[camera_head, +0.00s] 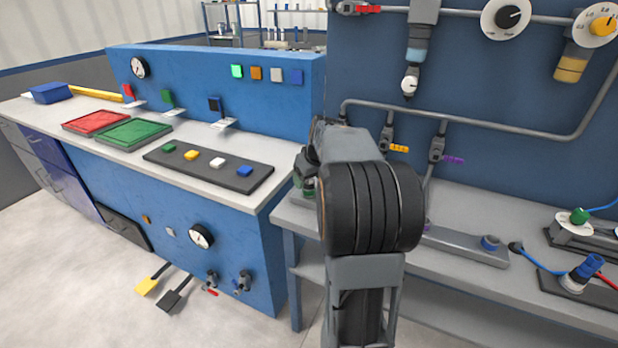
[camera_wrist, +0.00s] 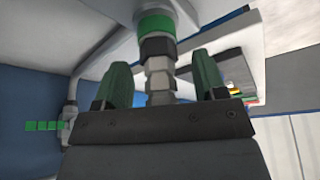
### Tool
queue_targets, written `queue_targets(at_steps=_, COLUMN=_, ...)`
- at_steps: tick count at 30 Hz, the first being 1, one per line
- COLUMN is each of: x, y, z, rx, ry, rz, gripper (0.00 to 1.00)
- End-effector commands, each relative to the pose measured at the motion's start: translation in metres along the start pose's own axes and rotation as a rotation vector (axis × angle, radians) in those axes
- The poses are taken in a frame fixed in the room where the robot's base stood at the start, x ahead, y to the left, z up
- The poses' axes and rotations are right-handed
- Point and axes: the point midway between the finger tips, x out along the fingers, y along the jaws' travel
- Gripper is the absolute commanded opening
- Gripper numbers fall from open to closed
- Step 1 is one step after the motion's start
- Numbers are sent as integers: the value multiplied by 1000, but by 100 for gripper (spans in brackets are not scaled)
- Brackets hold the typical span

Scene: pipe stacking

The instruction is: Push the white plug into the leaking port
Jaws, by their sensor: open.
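My gripper (camera_wrist: 162,74) is open in the wrist view, with one green finger at each side. A grey stepped fitting (camera_wrist: 159,76) with a dark collar and a green ring (camera_wrist: 155,25) shows between the fingers, with gaps at both sides. I cannot tell whether it is held or lies beyond them. In the head view my arm hides most of the gripper. A small white piece (camera_head: 217,163) sits on a dark tray; I cannot tell whether it is the white plug. No leak shows, so I cannot tell which port is leaking.
The dark tray (camera_head: 176,157) also holds green, yellow and blue pieces on the left counter. The right bench (camera_head: 468,212) carries a grey bar (camera_head: 455,243) with a blue fitting (camera_head: 490,243). Pipes and valves (camera_head: 437,148) line the wall behind.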

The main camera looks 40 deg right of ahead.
Motion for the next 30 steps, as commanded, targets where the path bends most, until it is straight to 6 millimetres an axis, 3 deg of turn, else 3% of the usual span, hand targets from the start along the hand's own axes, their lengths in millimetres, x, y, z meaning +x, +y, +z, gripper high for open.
queue_targets(at_steps=5, x=-12, y=0, z=-1, rx=0, ry=2, rz=2, gripper=65)
queue_targets(at_steps=21, x=-113, y=0, z=0, rx=0, ry=2, rz=2, gripper=65)
queue_targets(at_steps=30, x=-137, y=0, z=1, rx=0, ry=0, rz=0, gripper=65)
